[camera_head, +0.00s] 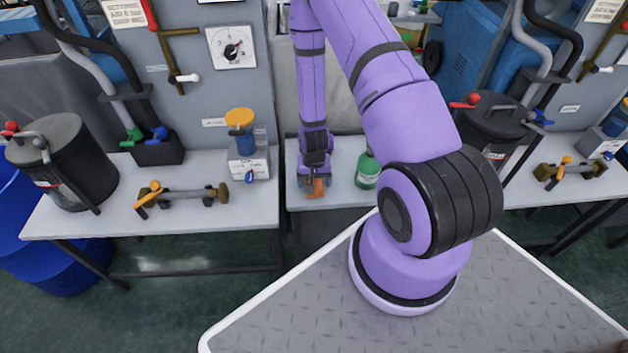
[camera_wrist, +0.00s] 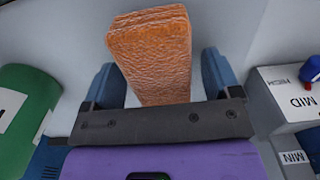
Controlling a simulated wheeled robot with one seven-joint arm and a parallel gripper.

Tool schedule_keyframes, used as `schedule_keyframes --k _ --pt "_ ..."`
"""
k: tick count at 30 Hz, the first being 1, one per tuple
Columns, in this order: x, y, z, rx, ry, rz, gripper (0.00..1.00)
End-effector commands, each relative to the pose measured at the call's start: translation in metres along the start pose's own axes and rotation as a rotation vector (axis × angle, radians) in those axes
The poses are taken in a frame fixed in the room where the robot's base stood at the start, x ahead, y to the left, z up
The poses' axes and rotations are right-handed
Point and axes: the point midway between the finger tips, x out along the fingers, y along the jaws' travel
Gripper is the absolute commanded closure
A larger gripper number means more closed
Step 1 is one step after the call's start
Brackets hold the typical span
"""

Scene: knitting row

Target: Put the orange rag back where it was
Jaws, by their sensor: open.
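The orange rag (camera_head: 316,189) is a small orange block-like piece at the front part of the narrow middle table. In the wrist view the rag (camera_wrist: 152,55) looks thick, folded and textured, and reaches away from between the blue fingers. My gripper (camera_head: 314,181) points down at the rag. In the wrist view my gripper (camera_wrist: 157,85) is open, with one finger on either side of the rag and a gap visible at the right. The rag's near end is hidden behind the gripper's dark body.
A green bottle (camera_head: 367,170) stands close to the right of my gripper. A grey box with a blue and yellow top (camera_head: 247,160) stands on the left table (camera_head: 150,226). A brass valve bar (camera_head: 182,197) lies farther left. Black drums (camera_head: 62,160) stand on the side tables.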

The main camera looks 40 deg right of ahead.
Motion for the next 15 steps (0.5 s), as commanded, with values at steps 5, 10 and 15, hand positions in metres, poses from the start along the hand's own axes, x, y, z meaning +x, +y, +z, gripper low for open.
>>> schedule_keyframes --k 5,10,15 --pt "-0.01 0.0 -0.001 0.0 0.003 -0.001 0.17" --pt "-0.034 0.0 -0.001 0.0 0.003 -0.001 0.17" --pt "-0.061 0.0 -0.001 0.0 0.004 -0.001 0.17"
